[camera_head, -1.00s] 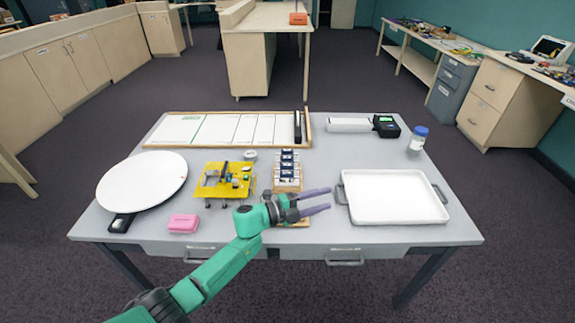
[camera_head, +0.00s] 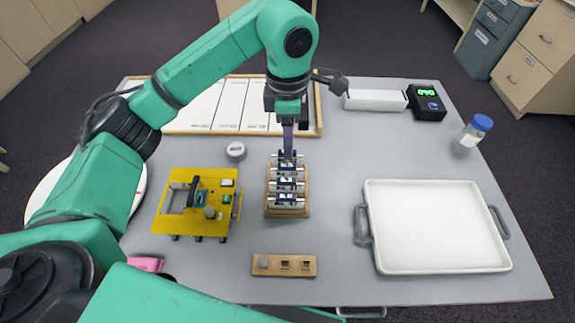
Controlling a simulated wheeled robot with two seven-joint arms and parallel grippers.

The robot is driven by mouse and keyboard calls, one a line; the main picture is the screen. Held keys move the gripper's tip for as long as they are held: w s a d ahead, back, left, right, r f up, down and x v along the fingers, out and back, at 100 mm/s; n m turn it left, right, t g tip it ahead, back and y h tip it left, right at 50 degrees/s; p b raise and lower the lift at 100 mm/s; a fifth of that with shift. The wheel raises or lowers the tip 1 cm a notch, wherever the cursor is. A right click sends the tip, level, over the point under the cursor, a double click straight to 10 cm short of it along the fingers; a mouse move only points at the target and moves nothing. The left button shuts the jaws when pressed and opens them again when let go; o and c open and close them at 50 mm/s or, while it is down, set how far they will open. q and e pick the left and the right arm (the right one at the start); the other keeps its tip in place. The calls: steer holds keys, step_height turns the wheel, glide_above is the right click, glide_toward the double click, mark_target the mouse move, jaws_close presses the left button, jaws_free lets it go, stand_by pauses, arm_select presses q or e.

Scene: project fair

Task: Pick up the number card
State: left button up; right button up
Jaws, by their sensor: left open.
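I cannot make out a number card for certain. A wooden rack (camera_head: 272,208) near the middle of the table holds a row of several silver and dark blue pieces (camera_head: 289,186); any numbers on them are too small to read. My left gripper (camera_head: 288,152) points straight down over the far end of this rack, fingers close to or at the farthest piece. It is open, seen nearly edge-on; I cannot tell whether the fingers touch the piece. The fingers partly hide the far end. My right gripper is not in view.
A yellow platform (camera_head: 172,222) stands left of the rack, with a small round tin (camera_head: 235,150) behind it. A wooden strip (camera_head: 270,272) lies in front. A white tray (camera_head: 435,225), blue-lidded jar (camera_head: 472,134) and green-lit device (camera_head: 427,103) are right. A white panel (camera_head: 228,105) lies behind.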

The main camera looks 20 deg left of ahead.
arm_select(q)
steer(key=p, duration=0.2)
glide_above(286, 180)
steer(key=f, duration=0.6)
steer(key=shift+s+d+f, duration=0.2)
steer(key=shift+s+f, duration=0.05)
steer(key=f+p, duration=0.1)
steer(key=f, duration=0.2)
steer(key=f+p, duration=0.1)
steer(key=f, duration=0.3)
steer(key=shift+w+a, duration=0.1)
steer(key=shift+w, duration=0.1)
steer(key=shift+f, duration=0.25)
jaws_close()
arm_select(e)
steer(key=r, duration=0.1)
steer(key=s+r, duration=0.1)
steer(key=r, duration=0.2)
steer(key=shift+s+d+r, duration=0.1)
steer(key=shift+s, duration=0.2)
